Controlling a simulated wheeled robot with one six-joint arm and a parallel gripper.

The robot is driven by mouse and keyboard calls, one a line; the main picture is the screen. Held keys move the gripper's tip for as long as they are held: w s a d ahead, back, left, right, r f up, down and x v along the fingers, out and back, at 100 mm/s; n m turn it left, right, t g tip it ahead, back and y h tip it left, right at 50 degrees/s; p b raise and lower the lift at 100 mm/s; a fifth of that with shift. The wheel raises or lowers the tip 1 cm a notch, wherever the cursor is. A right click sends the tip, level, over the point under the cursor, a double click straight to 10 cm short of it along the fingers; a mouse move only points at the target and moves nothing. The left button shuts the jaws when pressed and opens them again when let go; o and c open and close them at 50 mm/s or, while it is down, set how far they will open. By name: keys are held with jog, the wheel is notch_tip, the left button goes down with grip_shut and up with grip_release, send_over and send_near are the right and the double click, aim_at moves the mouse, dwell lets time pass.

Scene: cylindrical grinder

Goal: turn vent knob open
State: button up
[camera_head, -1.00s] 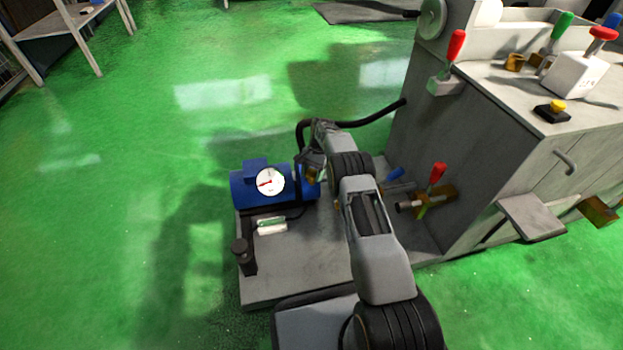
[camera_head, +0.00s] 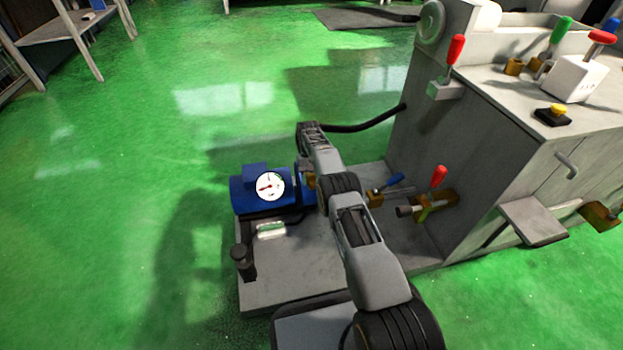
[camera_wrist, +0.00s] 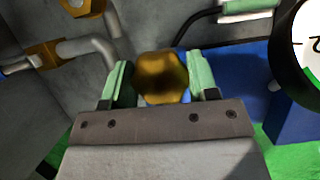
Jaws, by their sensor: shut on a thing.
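In the wrist view, a brass hexagonal knob (camera_wrist: 162,77) sits between the two green-padded fingers of my gripper (camera_wrist: 160,84). My gripper is shut on this knob. In the head view, my gripper (camera_head: 310,180) is mostly hidden behind my own arm, just right of the blue pump unit (camera_head: 250,190). The knob is hardly visible there. I cannot tell how far the knob is turned.
A white dial gauge (camera_head: 270,186) is on the blue unit; it also shows in the wrist view (camera_wrist: 308,45). A blue-handled valve (camera_head: 388,185) and a red-handled valve (camera_head: 437,180) stand right of my arm. The grey machine (camera_head: 490,150) is at right. A black post (camera_head: 243,260) stands front left.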

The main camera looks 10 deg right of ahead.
aim_at(313, 181)
jog(key=shift+n, duration=0.3)
jog(key=o, duration=0.9)
jog(key=shift+o, duration=0.2)
notch_tip(313, 181, up, 4)
jog(key=p, duration=0.2)
jog(key=shift+s+p, duration=0.15)
jog(key=shift+p, duration=0.25)
jog(key=s+r+p, duration=0.8)
jog(key=s+r, duration=0.1)
jog(key=s, duration=0.4)
jog(key=shift+s+p, duration=0.35)
